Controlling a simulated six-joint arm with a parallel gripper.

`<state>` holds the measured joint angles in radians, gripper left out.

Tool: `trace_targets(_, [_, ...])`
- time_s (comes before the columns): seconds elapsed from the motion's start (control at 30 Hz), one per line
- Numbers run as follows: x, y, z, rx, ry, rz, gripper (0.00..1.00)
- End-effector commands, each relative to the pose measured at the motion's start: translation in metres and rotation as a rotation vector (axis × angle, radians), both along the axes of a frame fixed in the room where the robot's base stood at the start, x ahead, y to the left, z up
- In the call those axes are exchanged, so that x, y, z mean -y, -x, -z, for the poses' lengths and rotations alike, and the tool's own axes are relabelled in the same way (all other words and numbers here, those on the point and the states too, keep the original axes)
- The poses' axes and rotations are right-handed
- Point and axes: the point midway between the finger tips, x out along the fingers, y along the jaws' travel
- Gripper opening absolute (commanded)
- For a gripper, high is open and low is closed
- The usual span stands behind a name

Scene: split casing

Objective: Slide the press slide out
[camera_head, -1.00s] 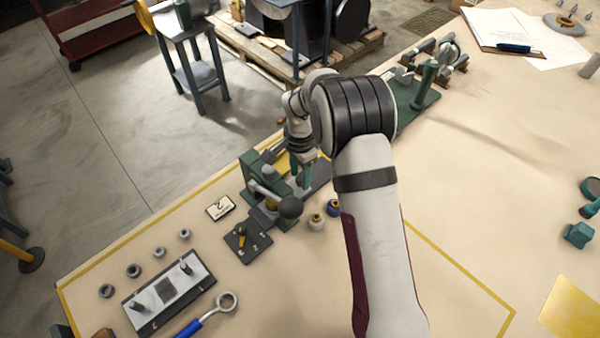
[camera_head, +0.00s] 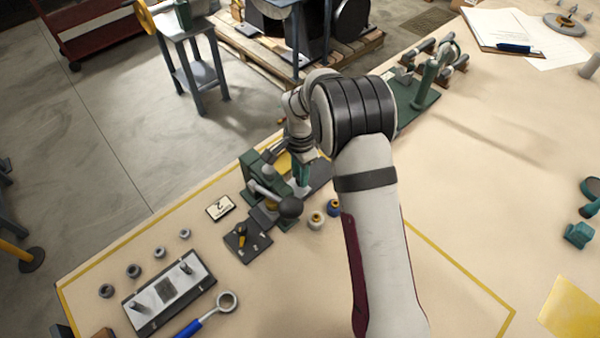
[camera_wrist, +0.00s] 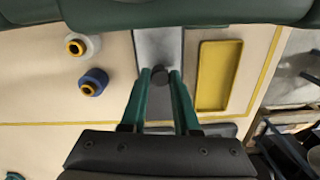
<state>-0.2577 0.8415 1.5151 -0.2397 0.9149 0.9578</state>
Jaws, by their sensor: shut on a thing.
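The green press (camera_head: 256,170) stands on the bench left of my arm, with a dark ball-ended lever (camera_head: 289,207). The press slide (camera_wrist: 158,47) appears as a grey flat bar in the wrist view, running under the green body at the top of the picture. A short dark round knob (camera_wrist: 160,74) stands on it. My gripper (camera_wrist: 160,76) is shut on this knob, with one green finger on each side. In the head view my gripper (camera_head: 302,174) is down beside the press, and the arm partly hides the slide.
A white spool (camera_wrist: 82,46) and a blue spool (camera_wrist: 93,82) stand left of the slide in the wrist view. A yellow tray (camera_wrist: 218,76) lies close on its right. A dark plate (camera_head: 247,241) lies at the press's front.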

Motion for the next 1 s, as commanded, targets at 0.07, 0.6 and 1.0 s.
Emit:
trace_targets(0.07, [0.0, 0.0, -0.001, 0.001, -0.001, 0.0, 0.0])
trace_targets(0.6, [0.002, -0.002, -0.001, 0.001, -0.001, 0.002, 0.0])
trace_targets(1.0, [0.066, -0.067, 0.0, 0.004, 0.001, 0.002, 0.0])
